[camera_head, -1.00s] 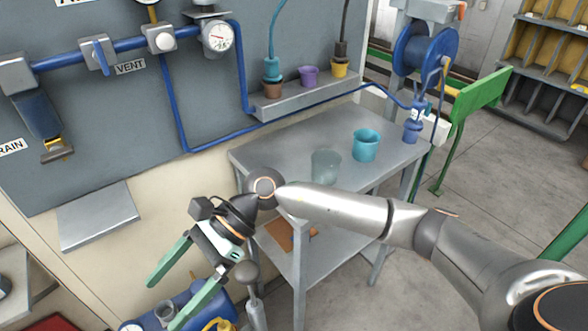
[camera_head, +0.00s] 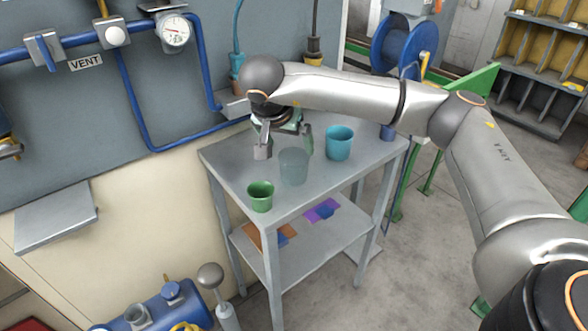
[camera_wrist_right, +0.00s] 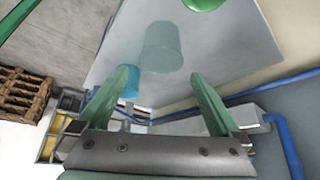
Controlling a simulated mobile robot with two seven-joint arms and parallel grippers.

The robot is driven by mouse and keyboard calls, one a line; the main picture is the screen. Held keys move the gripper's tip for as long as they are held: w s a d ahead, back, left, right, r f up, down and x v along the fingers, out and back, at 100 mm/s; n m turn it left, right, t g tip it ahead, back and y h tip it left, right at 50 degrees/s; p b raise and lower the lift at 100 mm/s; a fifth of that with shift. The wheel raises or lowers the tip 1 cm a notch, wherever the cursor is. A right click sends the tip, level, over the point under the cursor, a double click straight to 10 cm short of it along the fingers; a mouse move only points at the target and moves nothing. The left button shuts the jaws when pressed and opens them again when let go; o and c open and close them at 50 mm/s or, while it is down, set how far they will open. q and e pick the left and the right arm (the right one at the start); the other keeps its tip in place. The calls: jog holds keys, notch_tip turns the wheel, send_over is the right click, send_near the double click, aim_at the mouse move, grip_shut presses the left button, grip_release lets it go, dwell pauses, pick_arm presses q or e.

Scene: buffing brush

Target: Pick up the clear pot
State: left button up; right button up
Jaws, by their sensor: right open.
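The clear pot (camera_head: 293,167), a see-through grey cup, stands upright on the grey metal table (camera_head: 232,160), between a green pot (camera_head: 260,198) and a teal pot (camera_head: 339,144). My right gripper (camera_head: 285,146) is open and empty just behind the clear pot, above the tabletop. In the right wrist view the clear pot (camera_wrist_right: 161,47) shows ahead of the fingertips, roughly between the lines of the two fingers (camera_wrist_right: 164,78). The pot looks apart from both fingers. My left gripper is not in view.
The teal pot also shows in the right wrist view (camera_wrist_right: 129,80), near one finger. The green pot (camera_wrist_right: 205,4) is at that view's top edge. A wall with blue pipes (camera_head: 150,130) stands behind the table. The lower shelf (camera_head: 285,255) holds several flat coloured pieces.

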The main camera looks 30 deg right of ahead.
aim_at(294, 157)
jog(key=x, duration=0.8)
jog(key=shift+w+f, duration=0.15)
jog(key=c, duration=1)
